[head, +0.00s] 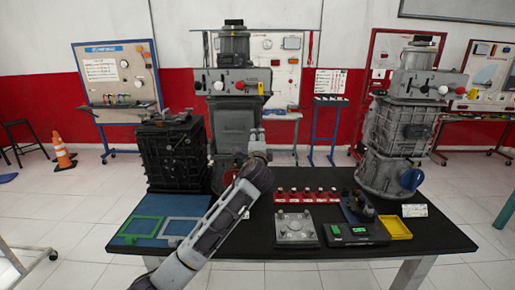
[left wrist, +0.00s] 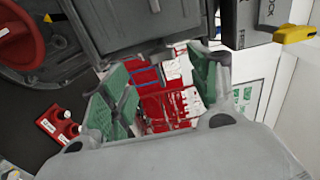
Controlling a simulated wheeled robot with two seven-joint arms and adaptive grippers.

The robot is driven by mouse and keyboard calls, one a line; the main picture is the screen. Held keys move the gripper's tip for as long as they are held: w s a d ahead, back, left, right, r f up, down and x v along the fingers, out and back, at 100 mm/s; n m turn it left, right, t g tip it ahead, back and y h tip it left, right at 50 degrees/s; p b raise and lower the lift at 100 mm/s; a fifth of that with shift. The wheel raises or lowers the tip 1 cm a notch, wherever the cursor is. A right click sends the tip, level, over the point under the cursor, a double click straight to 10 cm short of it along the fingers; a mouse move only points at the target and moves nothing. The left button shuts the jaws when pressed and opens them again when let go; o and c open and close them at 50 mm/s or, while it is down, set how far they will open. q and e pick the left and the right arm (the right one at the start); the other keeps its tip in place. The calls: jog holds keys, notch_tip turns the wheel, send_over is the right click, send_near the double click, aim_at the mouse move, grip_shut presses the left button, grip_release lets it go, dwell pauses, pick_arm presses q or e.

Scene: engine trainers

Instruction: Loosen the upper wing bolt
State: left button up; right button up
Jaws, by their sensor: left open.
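My left gripper (head: 257,134) is raised in front of the middle engine trainer (head: 235,120), at the right side of its grey body. In the left wrist view the left gripper (left wrist: 160,82) has its green-padded fingers apart, with nothing held between them. The grey underside or edge of a housing (left wrist: 150,22) lies just beyond the fingertips. I cannot make out a wing bolt for certain in either view. White knobs (head: 219,86) and a red knob (head: 240,85) show on the trainer's upper box. My right gripper is out of view.
A second trainer (head: 400,130) stands at the right and a black crate-like block (head: 172,155) at the left. A red row of parts (head: 306,197), a grey plate (head: 296,229) and a yellow tray (head: 395,227) lie on the black table (head: 440,240). A yellow part (left wrist: 295,34) juts out at right.

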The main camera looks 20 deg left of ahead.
pick_arm(q)
jog(key=shift+v, duration=1.9)
